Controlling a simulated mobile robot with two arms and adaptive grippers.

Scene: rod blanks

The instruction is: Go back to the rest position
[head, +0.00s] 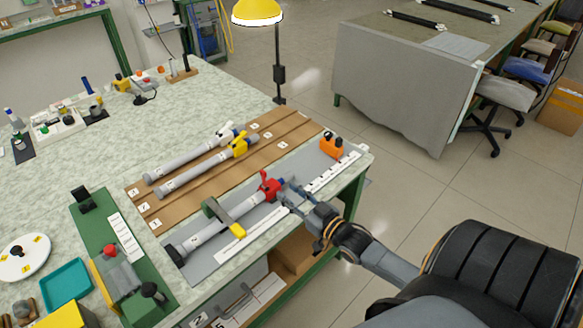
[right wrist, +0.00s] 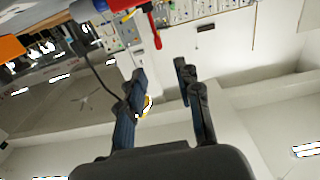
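A grey rod blank (head: 208,232) with a red clamp-like end piece (head: 269,186) lies on a grey plate (head: 222,262) near the table's front edge. A green and yellow bracket (head: 222,217) stands over the rod. Two more rods, one with a white end (head: 190,158) and one with a yellow end (head: 205,167), lie on a brown grooved board (head: 283,140). My right gripper (head: 288,196) is beside the red end piece; whether they touch is unclear. In the right wrist view its fingers (right wrist: 162,76) are apart with nothing between them. My left gripper is not in view.
An orange block (head: 332,147) sits at the plate's right end. A green fixture (head: 112,250), a teal tray (head: 66,284) and a white disc (head: 24,258) are at left. A second table (head: 400,85) and chairs stand beyond open floor (head: 430,190).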

